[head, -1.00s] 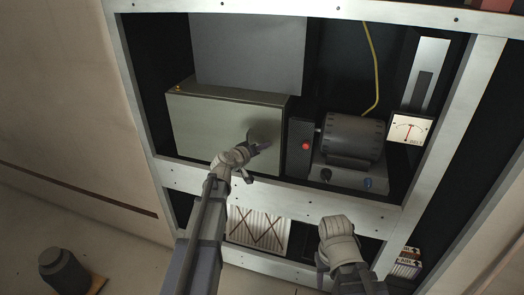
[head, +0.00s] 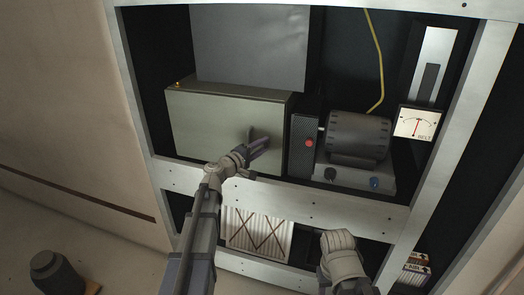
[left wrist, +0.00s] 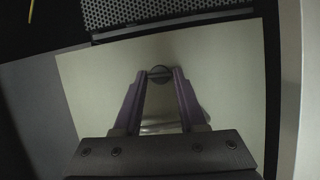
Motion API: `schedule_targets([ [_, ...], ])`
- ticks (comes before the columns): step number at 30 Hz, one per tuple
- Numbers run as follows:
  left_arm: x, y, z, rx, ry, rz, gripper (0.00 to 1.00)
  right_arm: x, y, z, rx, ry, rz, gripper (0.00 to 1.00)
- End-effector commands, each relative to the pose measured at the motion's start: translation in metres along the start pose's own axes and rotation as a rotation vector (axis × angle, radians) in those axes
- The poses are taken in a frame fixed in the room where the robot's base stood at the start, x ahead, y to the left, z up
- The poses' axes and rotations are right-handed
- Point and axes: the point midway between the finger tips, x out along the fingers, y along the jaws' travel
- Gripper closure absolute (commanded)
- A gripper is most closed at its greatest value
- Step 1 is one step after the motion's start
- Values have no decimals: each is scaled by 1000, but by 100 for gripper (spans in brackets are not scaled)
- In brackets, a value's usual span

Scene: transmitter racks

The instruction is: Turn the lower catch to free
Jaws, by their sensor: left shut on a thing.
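A grey-green metal cabinet front (head: 205,125) sits at the left of the rack's upper bay. My left gripper (head: 262,138) is at the lower right part of this front. In the left wrist view the panel (left wrist: 225,85) fills the middle, and a small dark round catch (left wrist: 159,72) sits on it. The fingertips of my left gripper (left wrist: 160,75) are on either side of the catch and shut on it. In the head view the gripper hides the catch. My right arm ends low in the head view, below the cross rail; its fingers cannot be made out.
A perforated dark box with a red button (head: 309,143) stands just right of the cabinet. Beyond it are a motor (head: 358,135) and a dial meter (head: 418,122). A pale cross rail (head: 300,203) runs below. A pleated filter (head: 258,232) stands under it.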

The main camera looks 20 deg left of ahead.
Motion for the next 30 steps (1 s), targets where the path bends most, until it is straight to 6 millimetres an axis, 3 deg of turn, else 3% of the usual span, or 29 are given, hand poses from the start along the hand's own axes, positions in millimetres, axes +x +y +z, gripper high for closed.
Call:
schedule_targets([
  [23, 0, -1, 0, -89, 0, 36, 100, 9, -1, 0, 0, 0, 0, 50],
  [24, 0, -1, 0, -89, 0, 36, 58, 9, -1, 0, 0, 0, 0, 50],
  [30, 0, -1, 0, -88, 0, 36, 36, 9, -1, 0, 0, 0, 0, 50],
])
